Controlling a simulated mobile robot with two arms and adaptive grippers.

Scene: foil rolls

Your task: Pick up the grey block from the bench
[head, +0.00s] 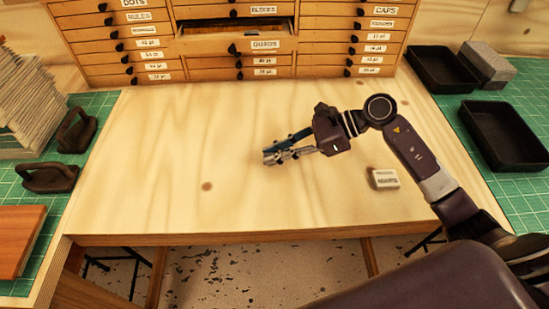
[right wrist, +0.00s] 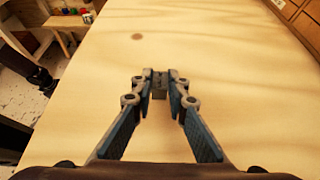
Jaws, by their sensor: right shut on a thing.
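My right gripper (head: 275,153) reaches in from the right over the middle of the pale wooden bench (head: 150,170). Its fingers are closed on a small grey block (right wrist: 159,91), which shows between the fingertips in the right wrist view, where the gripper (right wrist: 160,82) points away over bare wood. In the head view the fingers mostly hide the block. I cannot tell whether it touches the bench or hangs just above it. My left gripper is not in view.
A small cream labelled block (head: 384,179) lies on the bench at right. A drawer cabinet (head: 235,62) stands behind, one drawer partly open. Black trays (head: 505,165) and a larger grey block (head: 487,63) are at right. Dark handled tools (head: 50,178) are at left. The bench's left half is clear.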

